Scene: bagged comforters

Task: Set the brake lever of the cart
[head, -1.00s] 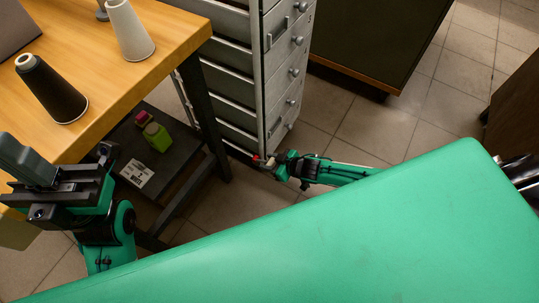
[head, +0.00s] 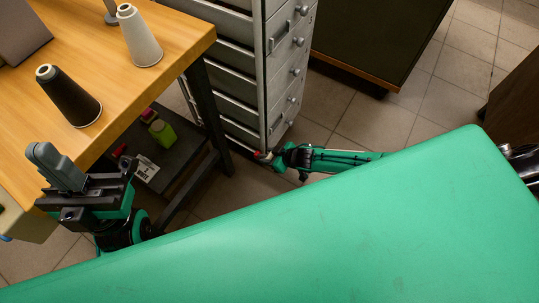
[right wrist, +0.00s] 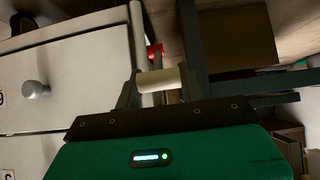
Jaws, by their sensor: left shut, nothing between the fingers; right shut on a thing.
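The cart (head: 257,75) is a tall grey drawer cabinet with round knobs, standing beside the wooden table. At its bottom front corner is the brake lever, with a red part (head: 256,154) and a pale cylindrical grip. In the right wrist view the pale grip (right wrist: 158,80) lies between my right gripper's fingers, with a red part (right wrist: 155,51) just beyond. My right gripper (head: 271,157) is low near the floor, shut on the lever's grip. My left gripper (head: 56,166) is shut and empty, fingers upward, beside the table's near edge. The cart's wheels cannot be made out.
The wooden table (head: 100,55) holds a black cone spool (head: 70,98) and a pale one (head: 140,38). A dark cabinet (head: 375,40) stands behind. Tiled floor is open right of the cart.

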